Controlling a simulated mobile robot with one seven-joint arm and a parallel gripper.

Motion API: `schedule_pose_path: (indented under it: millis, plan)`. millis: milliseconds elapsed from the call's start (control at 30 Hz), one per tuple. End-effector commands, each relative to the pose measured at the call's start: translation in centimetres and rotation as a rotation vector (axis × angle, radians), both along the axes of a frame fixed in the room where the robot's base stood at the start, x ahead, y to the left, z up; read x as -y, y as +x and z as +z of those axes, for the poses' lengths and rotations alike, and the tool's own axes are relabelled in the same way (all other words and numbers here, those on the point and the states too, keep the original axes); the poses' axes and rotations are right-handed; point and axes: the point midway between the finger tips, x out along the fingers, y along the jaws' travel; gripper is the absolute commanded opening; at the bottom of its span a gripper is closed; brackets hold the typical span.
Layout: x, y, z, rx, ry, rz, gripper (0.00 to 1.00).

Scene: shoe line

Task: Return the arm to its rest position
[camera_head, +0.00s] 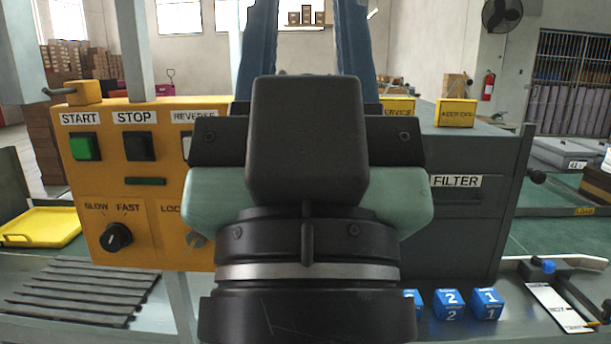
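My gripper (306,140) fills the middle of the view, seen from behind. It has a black housing with pale green sides above a dark round wrist with a silver band. Its fingertips cannot be made out for certain, so I cannot tell whether it is open or holds anything. Behind it is a yellow control panel (150,225) with a green START button (85,147), a black STOP button (138,147) and a SLOW/FAST knob (116,237). My gripper covers the panel's right part.
A dark grey FILTER box (470,225) stands at the right. Blue numbered blocks (485,303) sit below it, one partly hidden by my wrist. A white card (558,305) lies farther right. A yellow tray (42,226) and a dark slatted rack (85,290) are at the left.

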Motion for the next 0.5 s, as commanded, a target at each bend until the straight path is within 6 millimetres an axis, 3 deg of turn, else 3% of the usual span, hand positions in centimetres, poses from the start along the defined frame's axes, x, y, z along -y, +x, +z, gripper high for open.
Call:
schedule_pose_path:
  millis: [33,300,500]
  plan:
    - [0.0,0.0,2.7,-0.001,0.001,0.001,0.38]
    - [-0.1,0.1,10.9,-0.003,0.001,0.002,0.38]
    - [-0.1,0.1,15.9,-0.004,0.001,0.004,0.38]
